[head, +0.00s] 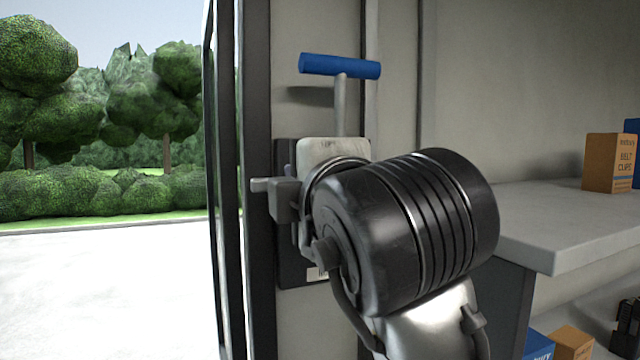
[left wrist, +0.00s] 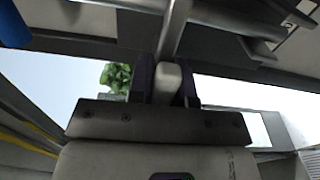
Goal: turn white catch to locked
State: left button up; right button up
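In the head view, the wrist of my left arm (head: 405,232) covers most of a dark lock plate (head: 288,262) on the wall, and hides my fingers and most of what they touch. A pale lever end (head: 262,184) sticks out on the plate's left side. In the left wrist view, the two dark fingers of my left gripper (left wrist: 167,84) stand close on both sides of a pale rounded piece, which looks like the white catch (left wrist: 167,77). No gap shows between them. The catch's angle cannot be read. My right gripper is not in view.
A blue T-handle (head: 340,66) on a grey post (head: 341,105) rises just above the plate. A door frame (head: 257,120) stands at the left, with the outdoors beyond. A shelf (head: 570,232) with a box (head: 608,163) is at the right.

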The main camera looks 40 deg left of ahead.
pick_arm(q)
jog(key=o, duration=0.4)
jog(key=shift+b+v, duration=2.05)
jog(key=shift+v, duration=4.9)
jog(key=shift+s, duration=0.15)
